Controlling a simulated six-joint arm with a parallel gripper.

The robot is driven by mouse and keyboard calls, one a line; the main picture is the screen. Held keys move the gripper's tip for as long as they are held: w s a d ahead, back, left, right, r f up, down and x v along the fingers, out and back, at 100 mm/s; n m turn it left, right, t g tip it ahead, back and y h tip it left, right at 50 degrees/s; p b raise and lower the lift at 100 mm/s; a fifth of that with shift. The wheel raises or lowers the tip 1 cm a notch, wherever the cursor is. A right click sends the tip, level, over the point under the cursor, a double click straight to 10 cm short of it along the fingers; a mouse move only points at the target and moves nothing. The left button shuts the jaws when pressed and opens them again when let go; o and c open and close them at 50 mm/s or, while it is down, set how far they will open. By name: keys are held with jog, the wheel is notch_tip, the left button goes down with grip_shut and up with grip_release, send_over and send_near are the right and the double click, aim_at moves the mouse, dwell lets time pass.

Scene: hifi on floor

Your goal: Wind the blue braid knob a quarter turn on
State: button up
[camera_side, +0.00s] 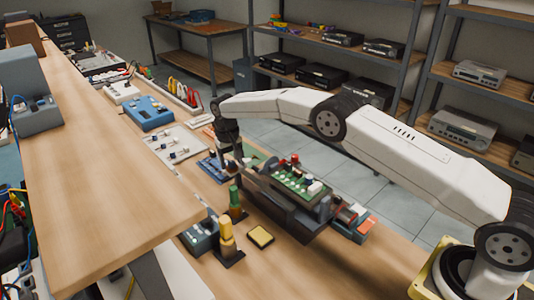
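My gripper (231,152) is a dark shape at the end of my white arm, pointing down on the far side of a dark device with a green circuit board (290,180). It is small here, and I cannot tell whether its fingers are open or shut, or whether they touch anything. A blue board with small parts (212,164) lies just left of the gripper. The green board carries a red part and a pale bluish knob-like part (313,186) at its right end. I cannot tell for sure which part is the blue braid knob; it may be hidden behind the gripper.
A green-topped post (235,200) and a yellow-topped post (227,235) stand in front, beside a yellow pad (260,238). A white panel with knobs (176,147) and a blue box (149,112) lie beyond. A raised wooden shelf (90,150) bounds the left.

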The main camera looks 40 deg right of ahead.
jog(key=shift+n, duration=0.4)
